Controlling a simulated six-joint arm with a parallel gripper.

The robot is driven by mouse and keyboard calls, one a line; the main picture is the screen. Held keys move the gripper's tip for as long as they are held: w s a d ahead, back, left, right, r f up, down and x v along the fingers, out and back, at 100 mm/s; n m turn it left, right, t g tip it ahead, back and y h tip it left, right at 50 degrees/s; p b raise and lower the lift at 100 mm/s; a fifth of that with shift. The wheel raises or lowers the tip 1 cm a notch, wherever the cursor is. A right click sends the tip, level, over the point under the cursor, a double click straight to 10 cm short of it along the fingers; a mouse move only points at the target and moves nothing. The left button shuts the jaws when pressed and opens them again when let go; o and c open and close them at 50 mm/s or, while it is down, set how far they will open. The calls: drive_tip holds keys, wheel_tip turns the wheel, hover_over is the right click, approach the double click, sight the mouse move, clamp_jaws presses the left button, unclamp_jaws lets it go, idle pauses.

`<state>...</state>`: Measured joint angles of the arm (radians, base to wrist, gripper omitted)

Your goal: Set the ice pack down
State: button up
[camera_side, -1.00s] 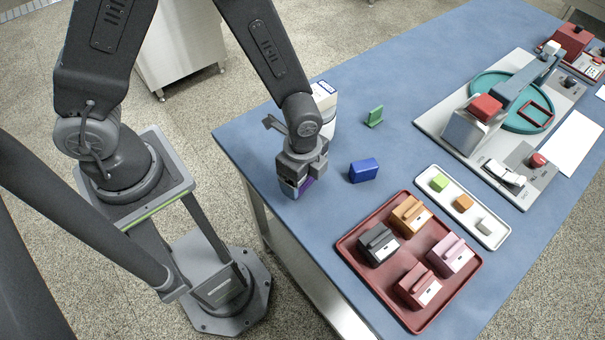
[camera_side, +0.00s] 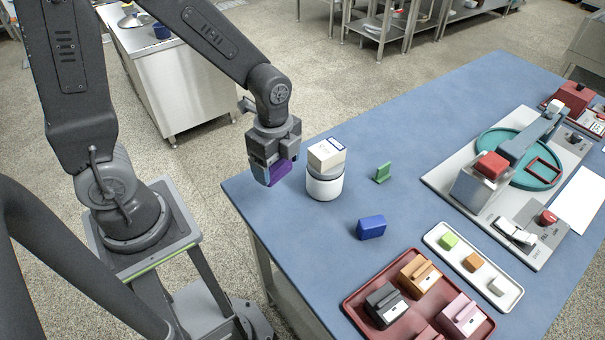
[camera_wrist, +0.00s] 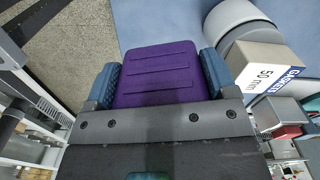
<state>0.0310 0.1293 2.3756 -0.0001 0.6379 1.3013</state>
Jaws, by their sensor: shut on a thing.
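The ice pack, a purple ribbed block (camera_side: 281,171), is in my gripper (camera_side: 273,170). In the wrist view the purple pack (camera_wrist: 156,75) fills the space between the two blue finger pads, and my gripper (camera_wrist: 158,82) is shut on it. In the side view the pack hangs tilted by the table's left corner, just left of a white canister (camera_side: 324,187). It looks raised above the blue tabletop (camera_side: 300,230). The pack's underside is hidden.
A gasket box (camera_side: 326,155) sits on the canister, close to my gripper. A blue block (camera_side: 371,227) and a green piece (camera_side: 382,172) stand nearby. A red tray (camera_side: 357,304) and white tray (camera_side: 513,295) hold small items. The tabletop between canister and front edge is clear.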

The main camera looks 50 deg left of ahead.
drive_tip(key=r, duration=0.5)
drive_tip(key=shift+w+a+r, duration=0.1)
drive_tip(key=shift+a, duration=0.1)
drive_tip(key=w+a+m, duration=0.1)
drive_tip(key=w+a, duration=0.7)
drive_tip(key=w, duration=0.4)
drive_tip(key=w+a+m, duration=0.2)
drive_tip(key=w+a, duration=0.7)
drive_tip(key=w, duration=0.3)
drive_tip(key=w+d+f, duration=0.1)
drive_tip(key=d+f, duration=0.2)
drive_tip(key=w+d+f, duration=0.2)
drive_tip(key=d+f, duration=0.1)
drive_tip(key=f, duration=0.1)
drive_tip(key=w+d+f, duration=0.2)
drive_tip(key=d+f, duration=0.2)
drive_tip(key=shift+w+d+f, duration=0.1)
drive_tip(key=shift+w+f, duration=0.15)
drive_tip(key=shift+w+d+f, duration=0.15)
drive_tip(key=shift+d+f, duration=0.15)
drive_tip(key=shift+f, duration=1.85)
